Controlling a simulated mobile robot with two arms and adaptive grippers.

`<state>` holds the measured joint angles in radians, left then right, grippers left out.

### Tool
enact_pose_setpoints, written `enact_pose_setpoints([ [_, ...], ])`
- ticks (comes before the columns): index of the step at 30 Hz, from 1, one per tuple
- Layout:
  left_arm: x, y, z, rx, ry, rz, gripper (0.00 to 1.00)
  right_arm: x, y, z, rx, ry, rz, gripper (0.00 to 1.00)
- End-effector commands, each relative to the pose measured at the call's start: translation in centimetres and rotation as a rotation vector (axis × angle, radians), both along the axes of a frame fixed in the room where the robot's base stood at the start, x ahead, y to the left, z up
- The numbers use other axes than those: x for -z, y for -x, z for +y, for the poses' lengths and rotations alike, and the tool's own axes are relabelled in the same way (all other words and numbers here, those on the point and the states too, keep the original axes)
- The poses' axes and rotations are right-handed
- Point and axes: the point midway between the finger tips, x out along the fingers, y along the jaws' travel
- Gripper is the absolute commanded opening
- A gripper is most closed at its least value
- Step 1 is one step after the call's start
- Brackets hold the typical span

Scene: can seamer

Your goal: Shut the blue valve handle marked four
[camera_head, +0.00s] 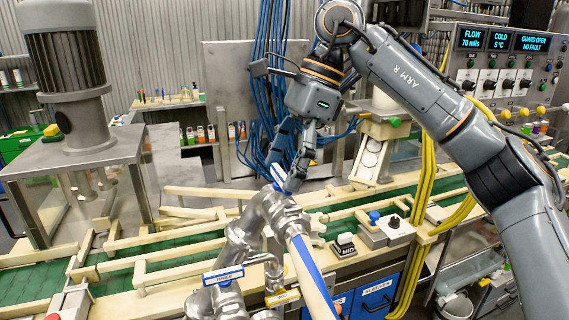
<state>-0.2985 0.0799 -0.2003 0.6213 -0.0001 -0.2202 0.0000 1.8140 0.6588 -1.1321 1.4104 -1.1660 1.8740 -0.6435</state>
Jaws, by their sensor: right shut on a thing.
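Metal valve piping (262,215) rises in the lower middle of the head view. A blue handle (278,174) shows at the top of this piping, and my right gripper (286,184) is shut on it from above. The fingers hide part of this handle, and I cannot read a number on it. A long pale bar with a blue strip (312,276) slants down from the piping to the bottom edge. My left gripper is not in view.
A green conveyor (170,244) with wooden rails runs behind the piping. A grey motor machine (70,90) stands at the left. A control panel (510,80) reads FLOW, COLD and GUARD OPEN. Yellow hoses (425,170) hang at the right. Blue drawers (375,292) sit below.

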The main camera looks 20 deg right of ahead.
Motion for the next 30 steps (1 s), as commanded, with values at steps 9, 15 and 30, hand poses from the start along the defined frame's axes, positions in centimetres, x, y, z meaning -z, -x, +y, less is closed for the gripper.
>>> enact_pose_setpoints([
  [9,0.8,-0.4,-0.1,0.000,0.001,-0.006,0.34,0.3,0.1,0.0,0.091,0.001,0.002,0.40],
  [15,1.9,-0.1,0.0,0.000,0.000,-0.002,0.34,0.3,0.2,0.0,0.238,0.002,0.000,0.40],
  [30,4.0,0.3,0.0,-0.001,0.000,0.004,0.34,0.2,0.4,0.1,0.631,0.001,0.000,0.40],
])
